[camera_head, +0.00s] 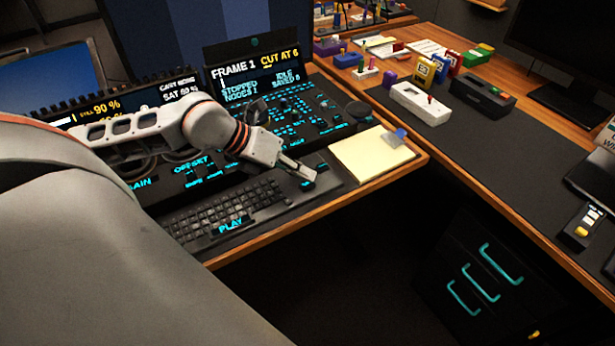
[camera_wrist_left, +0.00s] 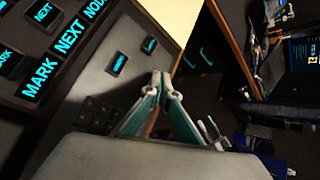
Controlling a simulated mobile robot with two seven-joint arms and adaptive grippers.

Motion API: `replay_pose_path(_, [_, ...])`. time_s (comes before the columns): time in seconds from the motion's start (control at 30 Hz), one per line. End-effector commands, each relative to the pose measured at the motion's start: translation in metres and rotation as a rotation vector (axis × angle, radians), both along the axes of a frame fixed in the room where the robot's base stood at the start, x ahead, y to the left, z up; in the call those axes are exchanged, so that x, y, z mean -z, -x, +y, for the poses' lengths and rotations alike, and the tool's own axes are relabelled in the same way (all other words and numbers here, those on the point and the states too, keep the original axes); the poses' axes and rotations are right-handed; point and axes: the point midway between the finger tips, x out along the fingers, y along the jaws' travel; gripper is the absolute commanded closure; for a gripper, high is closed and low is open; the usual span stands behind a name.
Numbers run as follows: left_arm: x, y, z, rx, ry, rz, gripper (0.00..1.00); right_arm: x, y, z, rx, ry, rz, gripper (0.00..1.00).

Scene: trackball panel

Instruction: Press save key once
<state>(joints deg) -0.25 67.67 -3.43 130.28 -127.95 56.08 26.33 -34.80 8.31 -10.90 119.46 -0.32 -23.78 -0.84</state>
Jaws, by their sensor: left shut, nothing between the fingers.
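The dark control panel (camera_head: 340,182) has two small keys with cyan labels near its right corner. One key (camera_head: 308,184) is right by the fingertips of my left gripper (camera_head: 306,174); the other key (camera_head: 322,167) is a little farther back. In the left wrist view the same pair shows as a nearer key (camera_wrist_left: 117,63) and a farther key (camera_wrist_left: 149,45). Their labels are too small to read, so I cannot tell which is save. My left gripper (camera_wrist_left: 160,78) is shut and empty, its tips beside the keys. Contact cannot be told. My right gripper is out of view.
A keyboard (camera_head: 222,210) lies left of the keys. A yellow note pad (camera_head: 372,153) lies to the right. The screen (camera_head: 255,75) reads "FRAME 1", "CUT AT 6", "STOPPED" and "IDLE". Larger keys marked MARK and NEXT (camera_wrist_left: 68,38) show in the wrist view.

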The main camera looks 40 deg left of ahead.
Motion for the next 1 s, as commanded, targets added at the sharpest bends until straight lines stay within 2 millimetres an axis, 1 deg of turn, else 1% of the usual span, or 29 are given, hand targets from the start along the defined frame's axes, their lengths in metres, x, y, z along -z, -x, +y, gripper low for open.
replay_pose_path(0.07, [0.0026, 0.0001, 0.0, 0.0, 0.0, 0.001, 1.0, 0.0007, 0.0004, -0.0001, 0.0, 0.0, 0.001, 0.6])
replay_pose_path(0.47, [0.003, 0.0001, 0.0, 0.0, 0.0, 0.0, 1.0, 0.0012, 0.0006, 0.0, 0.001, 0.0, 0.002, 0.6])
replay_pose_path(1.0, [0.0089, 0.0002, 0.0, 0.001, 0.0, 0.001, 1.0, 0.0054, 0.0031, 0.0, 0.002, 0.0, 0.01, 0.6])
